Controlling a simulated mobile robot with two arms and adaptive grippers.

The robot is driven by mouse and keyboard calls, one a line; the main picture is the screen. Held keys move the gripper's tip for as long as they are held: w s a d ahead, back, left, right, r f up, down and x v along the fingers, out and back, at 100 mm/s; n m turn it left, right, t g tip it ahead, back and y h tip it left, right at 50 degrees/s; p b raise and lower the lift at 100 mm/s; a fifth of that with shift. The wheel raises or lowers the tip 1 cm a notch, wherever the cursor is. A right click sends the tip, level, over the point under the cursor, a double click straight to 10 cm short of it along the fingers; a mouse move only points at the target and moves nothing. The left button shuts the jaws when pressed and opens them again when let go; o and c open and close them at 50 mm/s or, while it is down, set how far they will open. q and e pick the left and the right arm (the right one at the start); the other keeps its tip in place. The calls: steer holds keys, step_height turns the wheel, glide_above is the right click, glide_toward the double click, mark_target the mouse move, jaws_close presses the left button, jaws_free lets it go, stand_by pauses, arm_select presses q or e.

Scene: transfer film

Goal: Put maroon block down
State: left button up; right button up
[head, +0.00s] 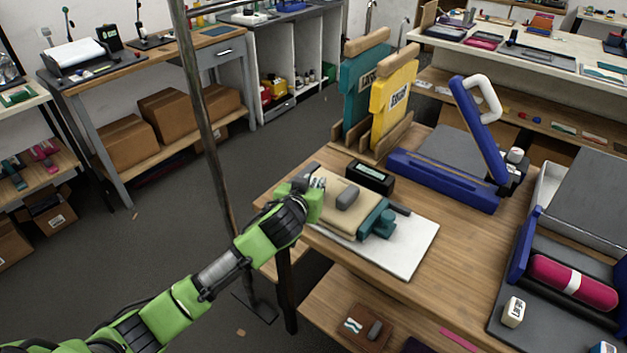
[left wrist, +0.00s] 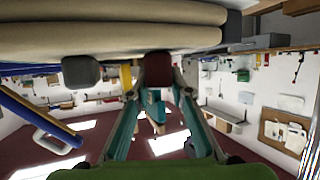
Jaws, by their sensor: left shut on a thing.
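My left gripper (head: 312,183) reaches in from the left to the near left corner of the wooden table. It is beside a tan padded board (head: 335,217). In the left wrist view the two fingers of my left gripper (left wrist: 158,88) close on a dark maroon block (left wrist: 158,65). The block is close to the tan padded surface (left wrist: 110,40); I cannot tell whether they touch. In the head view the maroon block is hidden behind the gripper. A grey rounded block (head: 347,197) lies on the tan pad and also shows in the left wrist view (left wrist: 81,72). My right gripper is not in view.
The pad belongs to a teal device on a white sheet (head: 410,248). A black display box (head: 370,178) stands behind it. A blue press (head: 445,180), upright teal and yellow boards (head: 393,100) and a magenta roll (head: 572,282) occupy the table. Bare wood shows right of the sheet.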

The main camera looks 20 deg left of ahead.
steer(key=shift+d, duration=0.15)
arm_select(q)
steer(key=shift+d+f, duration=0.1)
steer(key=o, duration=0.9)
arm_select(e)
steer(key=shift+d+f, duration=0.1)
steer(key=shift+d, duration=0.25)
arm_select(q)
steer(key=shift+s, duration=0.15)
steer(key=b+v, duration=0.1)
steer(key=v, duration=1.1)
steer(key=shift+b, duration=0.3)
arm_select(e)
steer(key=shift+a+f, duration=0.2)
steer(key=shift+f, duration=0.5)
